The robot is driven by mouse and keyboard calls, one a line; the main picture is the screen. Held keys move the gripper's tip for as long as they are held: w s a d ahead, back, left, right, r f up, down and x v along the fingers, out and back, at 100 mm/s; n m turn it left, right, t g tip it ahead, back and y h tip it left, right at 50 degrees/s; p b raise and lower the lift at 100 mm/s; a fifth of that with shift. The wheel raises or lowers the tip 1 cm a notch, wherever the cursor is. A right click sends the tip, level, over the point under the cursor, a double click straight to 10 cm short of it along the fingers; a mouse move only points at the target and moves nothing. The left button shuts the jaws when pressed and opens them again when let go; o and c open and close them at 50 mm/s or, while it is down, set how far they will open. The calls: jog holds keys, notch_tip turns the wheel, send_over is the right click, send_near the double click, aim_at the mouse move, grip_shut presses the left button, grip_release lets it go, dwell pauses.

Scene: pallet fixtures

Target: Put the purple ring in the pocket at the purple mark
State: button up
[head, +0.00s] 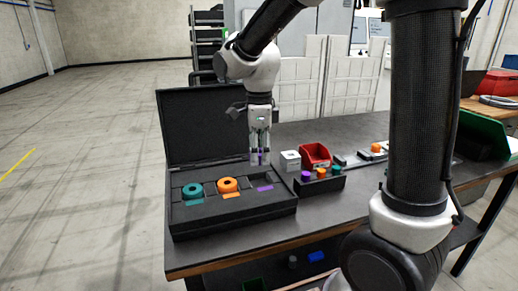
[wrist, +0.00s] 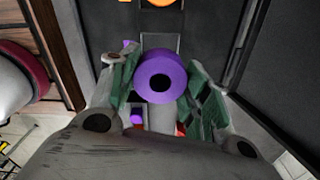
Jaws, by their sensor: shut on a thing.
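The purple ring (wrist: 161,76) sits between the two fingers of my gripper (head: 260,160), which is shut on it. In the head view only a purple sliver of the ring (head: 260,156) shows between the fingers. My gripper is over the back right part of the open black case (head: 235,216). The purple mark (head: 265,188) is on the case's right side, in front of and below my gripper. The pocket behind that mark is partly hidden by the gripper. I cannot tell the exact gap between ring and case.
A teal ring (head: 193,191) and an orange ring (head: 228,185) lie in the case beside marks of their colours. The raised lid (head: 205,125) stands behind. To the right are a black rack (head: 322,184) with coloured pegs, a white box (head: 290,160) and a red bin (head: 315,154).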

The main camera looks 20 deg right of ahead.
jog(key=shift+d+f, duration=0.1)
jog(key=shift+f, duration=2.4)
jog(key=shift+f, duration=0.85)
jog(key=o, duration=1.2)
jog(key=shift+o, duration=0.4)
jog(key=o, duration=0.3)
jog(key=shift+r, duration=4.5)
